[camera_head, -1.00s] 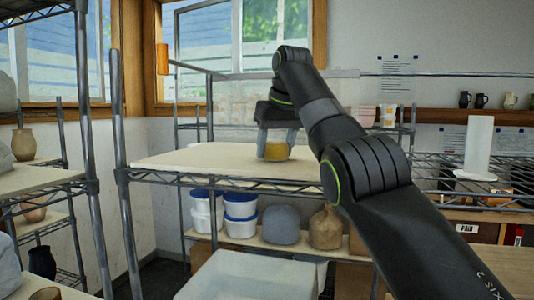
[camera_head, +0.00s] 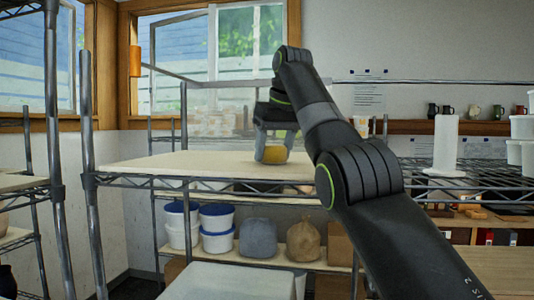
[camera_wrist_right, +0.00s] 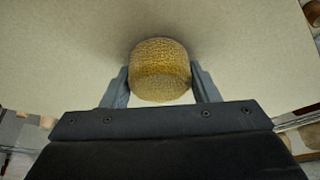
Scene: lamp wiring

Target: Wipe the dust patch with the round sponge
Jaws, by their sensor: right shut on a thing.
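The round sponge (camera_wrist_right: 160,70) is yellow-brown and held between the two fingers of my right gripper (camera_wrist_right: 160,88) in the right wrist view. In the head view the sponge (camera_head: 272,155) is at the surface of a pale shelf board (camera_head: 150,163), below my right gripper (camera_head: 275,150). It appears to touch the board or hang very close above it. A slightly darker smudge shows on the board around the sponge in the right wrist view; I cannot tell whether it is dust or shadow. My left gripper is not in view.
The board lies on a wire rack with upright posts (camera_head: 90,190) on the left. Blue-lidded tubs (camera_head: 217,228) and bags (camera_head: 303,240) sit on a lower shelf. A paper roll (camera_head: 445,145) and white tubs stand on the right rack. The board left of the sponge is clear.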

